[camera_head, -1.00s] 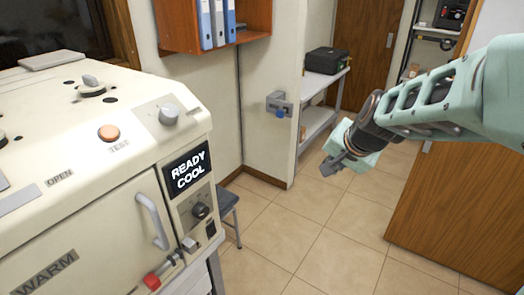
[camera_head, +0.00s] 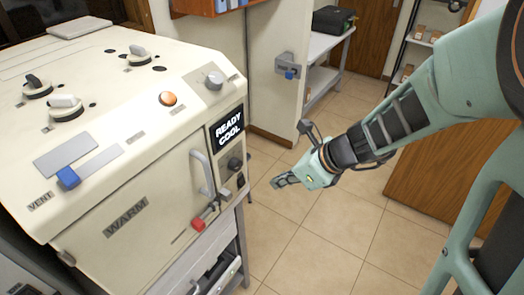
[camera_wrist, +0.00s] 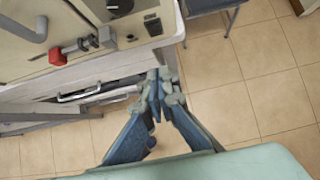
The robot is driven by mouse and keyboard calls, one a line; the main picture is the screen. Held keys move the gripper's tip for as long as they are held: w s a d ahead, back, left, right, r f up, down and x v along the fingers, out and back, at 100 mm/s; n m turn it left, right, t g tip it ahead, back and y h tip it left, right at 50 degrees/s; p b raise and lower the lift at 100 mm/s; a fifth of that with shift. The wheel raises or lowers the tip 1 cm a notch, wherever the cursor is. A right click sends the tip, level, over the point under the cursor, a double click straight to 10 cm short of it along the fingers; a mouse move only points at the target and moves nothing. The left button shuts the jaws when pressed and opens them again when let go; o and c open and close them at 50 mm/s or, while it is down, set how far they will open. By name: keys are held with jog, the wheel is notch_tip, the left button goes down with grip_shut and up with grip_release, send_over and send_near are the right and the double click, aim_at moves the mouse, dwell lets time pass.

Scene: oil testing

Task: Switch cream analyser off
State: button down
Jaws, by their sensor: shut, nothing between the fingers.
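The cream analyser (camera_head: 165,165) is the large cream cabinet at the left in the head view. Its black display (camera_head: 229,128) reads "READY COOL". Below the display are a dark round knob (camera_head: 235,163) and a small black switch (camera_head: 240,181). A red-tipped latch (camera_head: 200,222) sits at the door's lower corner.
The analyser's top carries several knobs, an orange button (camera_head: 168,99) and a blue slider (camera_head: 68,177). A drawer unit (camera_wrist: 95,92) stands below it. Tiled floor (camera_head: 330,235) is clear.

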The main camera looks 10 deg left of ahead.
aim_at(243, 185)
jog(key=w+a+f, duration=0.3)
jog(key=a+f, duration=0.4)
jog(key=a, duration=0.1)
jog(key=shift+w+a+f+b, duration=0.15)
jog(key=shift+w+a+b, duration=0.15)
jog(key=shift+w+b, duration=0.05)
jog(key=y+b, duration=0.1)
jog(key=b, duration=0.4)
jog(key=shift+a+f+t, duration=0.1)
jog(key=shift+f+t, duration=0.2)
jog(key=shift+f, duration=0.1)
jog(key=shift+b, duration=0.55)
jog(key=shift+a+r+y+b, duration=0.15)
jog(key=shift+y+b, duration=0.15)
jog(key=shift+b, duration=0.2)
jog(key=shift+r, duration=0.15)
